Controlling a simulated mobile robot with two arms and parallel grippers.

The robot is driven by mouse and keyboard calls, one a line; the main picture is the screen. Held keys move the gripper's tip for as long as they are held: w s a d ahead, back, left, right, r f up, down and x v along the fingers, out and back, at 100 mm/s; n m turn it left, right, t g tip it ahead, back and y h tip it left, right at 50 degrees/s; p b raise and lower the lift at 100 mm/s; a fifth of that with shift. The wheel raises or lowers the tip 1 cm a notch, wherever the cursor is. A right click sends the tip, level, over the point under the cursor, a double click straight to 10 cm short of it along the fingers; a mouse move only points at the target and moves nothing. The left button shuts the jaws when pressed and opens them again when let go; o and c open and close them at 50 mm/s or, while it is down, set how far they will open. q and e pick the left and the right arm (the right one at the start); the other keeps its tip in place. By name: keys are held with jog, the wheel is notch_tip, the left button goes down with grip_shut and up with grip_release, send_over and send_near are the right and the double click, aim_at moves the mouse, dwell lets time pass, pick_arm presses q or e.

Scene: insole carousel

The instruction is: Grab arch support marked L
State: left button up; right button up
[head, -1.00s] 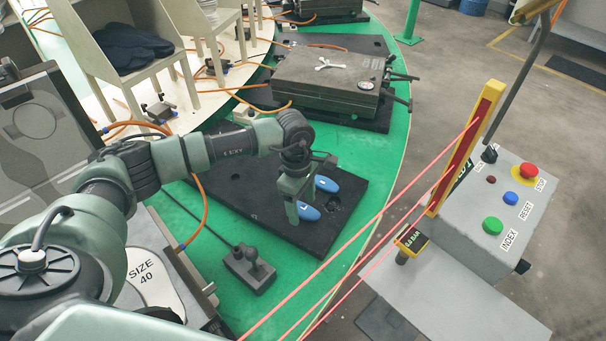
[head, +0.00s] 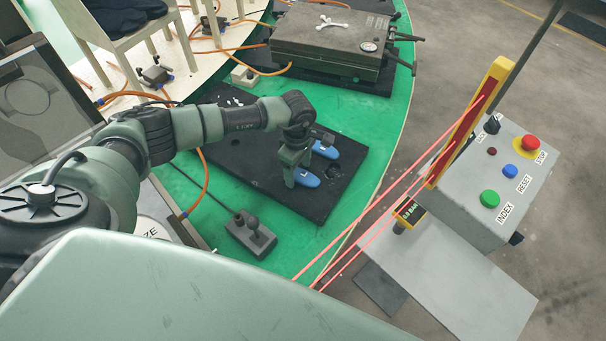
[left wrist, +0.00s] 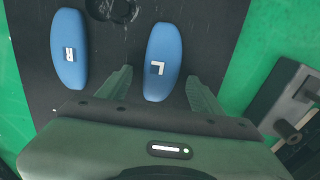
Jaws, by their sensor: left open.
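The blue arch support marked L (left wrist: 161,58) lies on the black board (head: 318,211). In the left wrist view its near end lies between the two open fingers of my left gripper (left wrist: 160,86), with a gap on each side. In the head view the L support (head: 308,180) is partly hidden by my left gripper (head: 291,178), which points down over it. A second blue arch support, with a letter that looks like R (left wrist: 69,52), lies to its left in the wrist view and farther back in the head view (head: 326,150). My right gripper is not in view.
A closed mould (head: 325,48) stands behind. A yellow post with red beams (head: 470,122) and a control box (head: 490,170) are at right.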

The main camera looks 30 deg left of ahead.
pick_arm(q)
jog(key=c, duration=1.4)
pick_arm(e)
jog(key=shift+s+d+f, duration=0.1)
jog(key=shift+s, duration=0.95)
